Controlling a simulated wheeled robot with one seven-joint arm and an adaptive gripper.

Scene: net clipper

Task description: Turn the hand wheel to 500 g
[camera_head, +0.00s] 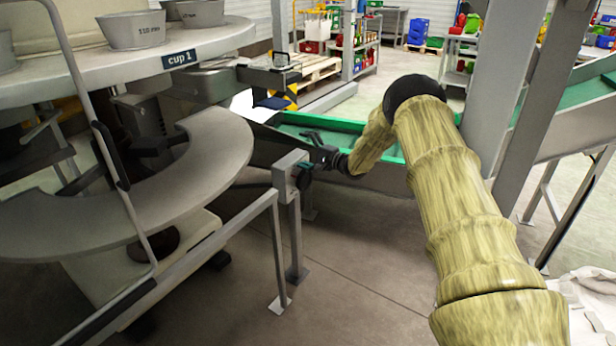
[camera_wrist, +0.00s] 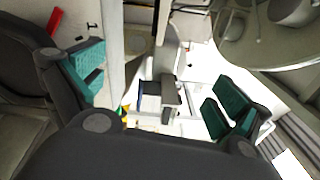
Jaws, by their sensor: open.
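My gripper (camera_head: 309,153) is at the end of my arm, near the top of a grey post (camera_head: 290,172) in the head view. It is open and holds nothing. In the wrist view its two fingers with teal pads stand wide apart, and my gripper (camera_wrist: 158,90) has a grey upright fitting (camera_wrist: 163,58) and a small dark box in the gap beyond it. I cannot make out the hand wheel clearly in either view. I cannot tell whether a finger touches the post. No 500 g marking is readable.
The round grey table (camera_head: 215,42) labelled cup 1 carries metal cups. A curved grey guard (camera_head: 225,150) and a grey rail (camera_head: 215,240) lie left of my gripper. A green-edged conveyor (camera_head: 330,124) is behind it, and a grey column (camera_head: 495,90) stands right. Floor is clear below.

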